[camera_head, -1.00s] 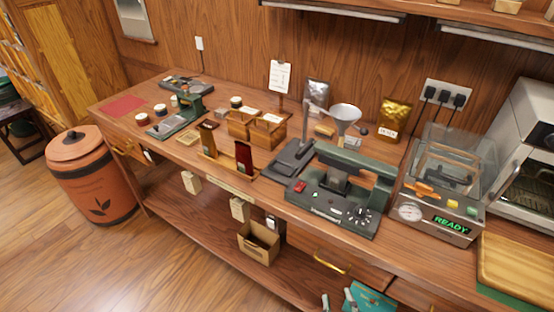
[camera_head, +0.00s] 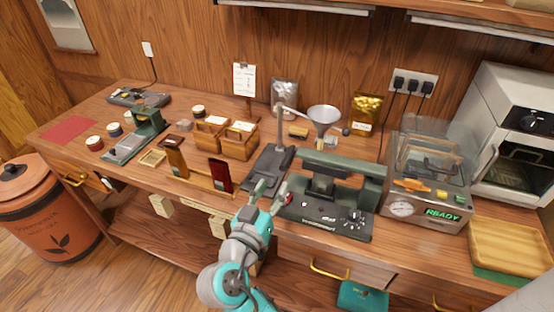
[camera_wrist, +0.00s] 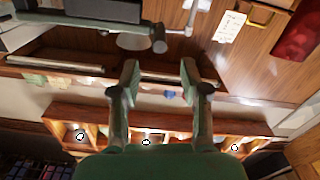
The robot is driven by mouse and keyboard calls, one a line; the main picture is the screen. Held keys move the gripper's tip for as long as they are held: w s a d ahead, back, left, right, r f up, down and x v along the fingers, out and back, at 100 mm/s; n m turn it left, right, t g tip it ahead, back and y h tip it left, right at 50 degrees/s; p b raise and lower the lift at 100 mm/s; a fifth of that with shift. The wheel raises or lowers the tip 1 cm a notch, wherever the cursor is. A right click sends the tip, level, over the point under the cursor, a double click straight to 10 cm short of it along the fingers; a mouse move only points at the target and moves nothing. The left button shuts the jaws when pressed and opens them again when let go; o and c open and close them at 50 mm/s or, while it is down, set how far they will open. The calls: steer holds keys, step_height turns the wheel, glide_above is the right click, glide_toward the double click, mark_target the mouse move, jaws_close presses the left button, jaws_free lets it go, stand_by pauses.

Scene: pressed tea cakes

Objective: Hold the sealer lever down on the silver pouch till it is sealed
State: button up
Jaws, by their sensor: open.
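The sealer (camera_head: 325,215) is a dark green bench machine with a long top bar (camera_head: 342,168), a red button at its left and a dial at its right. The bar stands raised above the base at its right end. A silver pouch (camera_head: 285,92) stands upright at the back against the wall, behind the funnel stand. I see no pouch in the sealer. My gripper (camera_head: 270,186) is open and empty, in front of the sealer's left end and overlapping its red button in the picture. In the wrist view my two fingers (camera_wrist: 160,72) are spread apart with nothing between them.
A funnel stand (camera_head: 270,165) is left of the sealer, and a machine reading READY (camera_head: 425,205) is close on its right. Wooden boxes (camera_head: 238,143) and a dark red upright block (camera_head: 220,175) stand further left. A gold pouch (camera_head: 367,110) is at the back.

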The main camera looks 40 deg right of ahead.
mark_target(286, 162)
steer(key=x, duration=1)
steer(key=shift+w+d, duration=0.1)
steer(key=shift+d, duration=0.1)
jaws_close()
